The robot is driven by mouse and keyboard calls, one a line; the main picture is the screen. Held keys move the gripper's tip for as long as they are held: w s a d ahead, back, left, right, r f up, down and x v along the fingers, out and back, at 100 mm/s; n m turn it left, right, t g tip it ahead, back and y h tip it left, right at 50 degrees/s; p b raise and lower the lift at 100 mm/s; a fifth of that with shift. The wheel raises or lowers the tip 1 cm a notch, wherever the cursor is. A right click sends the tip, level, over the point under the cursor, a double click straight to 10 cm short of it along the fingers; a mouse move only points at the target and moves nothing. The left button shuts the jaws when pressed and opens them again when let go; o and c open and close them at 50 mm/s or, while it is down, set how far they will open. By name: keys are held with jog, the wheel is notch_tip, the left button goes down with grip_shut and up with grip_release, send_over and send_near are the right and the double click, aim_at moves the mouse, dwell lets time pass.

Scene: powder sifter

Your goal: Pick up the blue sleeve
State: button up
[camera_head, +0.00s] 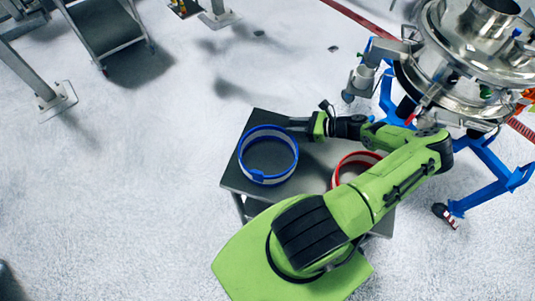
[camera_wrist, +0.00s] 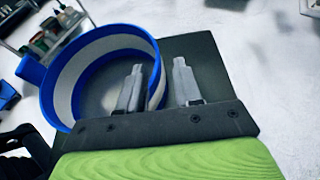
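The blue sleeve (camera_head: 262,176) is a round open band, blue with a pale inner band, standing on the left part of a dark table. In the wrist view the sleeve (camera_wrist: 75,125) fills the left side. My gripper (camera_head: 292,124) is at the sleeve's far right edge. In the wrist view my gripper (camera_wrist: 159,65) has its two fingers apart, with the right part of the sleeve's wall between them. The left finger overlaps the sleeve's inside and the right one is outside it. I cannot tell whether either finger touches the wall.
The dark table (camera_head: 235,180) also holds a red sleeve (camera_head: 360,157), partly hidden by my arm. A steel sifter machine (camera_head: 470,60) on a blue frame (camera_head: 485,155) stands at the right. A cart (camera_head: 105,25) stands at the upper left.

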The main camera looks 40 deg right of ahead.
jog(key=x, duration=0.5)
jog(key=shift+w+a+f+p, duration=0.1)
jog(key=shift+w+a+p, duration=0.1)
jog(key=shift+a+p, duration=0.1)
jog(key=shift+s, duration=0.1)
jog(key=shift+c, duration=0.5)
grip_shut()
